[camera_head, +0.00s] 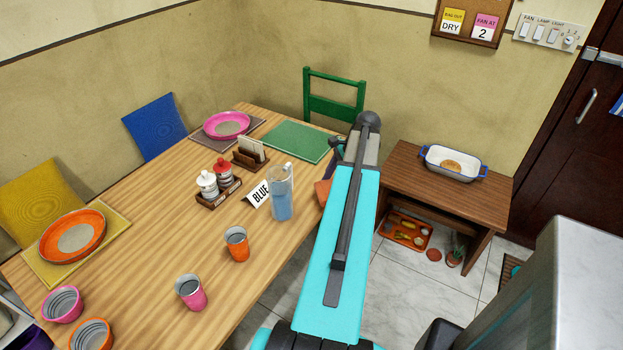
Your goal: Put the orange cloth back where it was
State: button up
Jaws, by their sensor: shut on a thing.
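The orange cloth (322,191) shows as a small patch at the table's right edge, just left of my turquoise arm link. The rest of it is hidden behind the arm. My gripper (332,168) is mostly hidden behind the same link; only dark parts show on its left side. It is shut on the orange cloth, at the right edge of the wooden table (180,240). Whether the cloth touches the table is hard to tell.
A jug of blue water (281,192) stands close left of the cloth, beside a "BLUE" sign (257,194). A green placemat (295,141) lies bare behind. Orange (236,245) and pink (190,293) cups stand nearer. A side table (400,187) holds a white dish (453,162).

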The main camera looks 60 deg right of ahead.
jog(key=w+d, duration=0.1)
jog(key=w, duration=0.2)
jog(key=w+d+p, duration=0.1)
jog(key=w+d, duration=0.1)
jog(key=w, duration=0.2)
jog(key=w+d+f+p, duration=0.1)
jog(key=w, duration=0.2)
jog(key=shift+w+d, duration=0.25)
jog(key=shift+d, duration=0.05)
jog(key=shift+f, duration=0.1)
jog(key=shift+f+p, duration=0.9)
jog(key=shift+f, duration=0.8)
jog(key=shift+f, duration=0.1)
jog(key=o, duration=1)
jog(key=shift+b+v, duration=1.5)
jog(key=shift+v, duration=4.65)
